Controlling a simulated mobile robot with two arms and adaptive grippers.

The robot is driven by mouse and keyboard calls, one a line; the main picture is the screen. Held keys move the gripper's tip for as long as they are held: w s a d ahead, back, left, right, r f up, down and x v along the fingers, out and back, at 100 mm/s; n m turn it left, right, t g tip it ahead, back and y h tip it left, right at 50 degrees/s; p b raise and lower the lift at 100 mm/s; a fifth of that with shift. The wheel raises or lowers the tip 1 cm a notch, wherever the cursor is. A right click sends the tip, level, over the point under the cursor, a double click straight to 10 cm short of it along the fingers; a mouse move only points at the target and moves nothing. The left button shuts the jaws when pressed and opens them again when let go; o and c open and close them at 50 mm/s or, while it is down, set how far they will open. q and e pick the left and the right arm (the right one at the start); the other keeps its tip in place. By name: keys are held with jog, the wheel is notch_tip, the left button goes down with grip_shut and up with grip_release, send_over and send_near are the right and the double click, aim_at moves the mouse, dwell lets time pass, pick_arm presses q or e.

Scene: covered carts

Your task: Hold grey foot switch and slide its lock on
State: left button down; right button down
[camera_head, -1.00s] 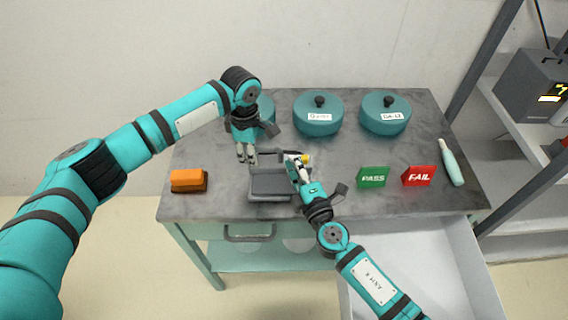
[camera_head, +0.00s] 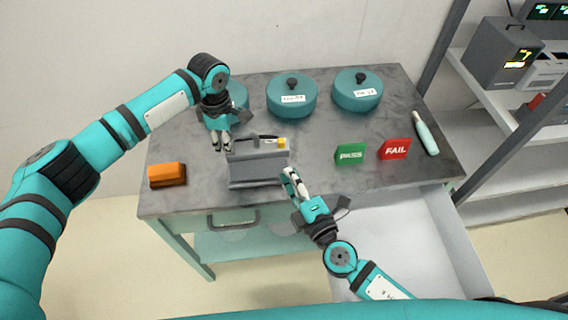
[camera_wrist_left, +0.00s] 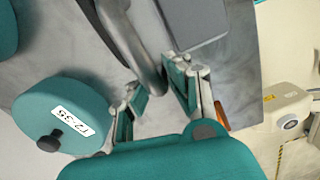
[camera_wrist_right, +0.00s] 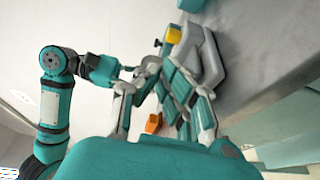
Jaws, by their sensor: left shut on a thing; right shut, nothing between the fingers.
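The grey foot switch (camera_head: 257,172) lies near the front left of the cart top, with its raised guard bar along the back. A yellow lock (camera_head: 281,143) sits at the right end of its back; it also shows in the right wrist view (camera_wrist_right: 173,34). My left gripper (camera_head: 222,149) is at the switch's back left corner, shut on the grey bar (camera_wrist_left: 148,75), which shows between its fingers in the left wrist view. My right gripper (camera_head: 286,174) is shut and empty, just right of the switch's front half, apart from the lock.
Several teal lidded pots (camera_head: 292,97) stand along the back. An orange block (camera_head: 167,175) lies to the left. A green PASS sign (camera_head: 350,153), a red FAIL sign (camera_head: 395,149) and a pale bottle (camera_head: 426,134) are to the right. An open white drawer (camera_head: 405,235) sticks out in front.

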dwell(0.4)
pick_arm(q)
jog(key=c, duration=1.2)
grip_release()
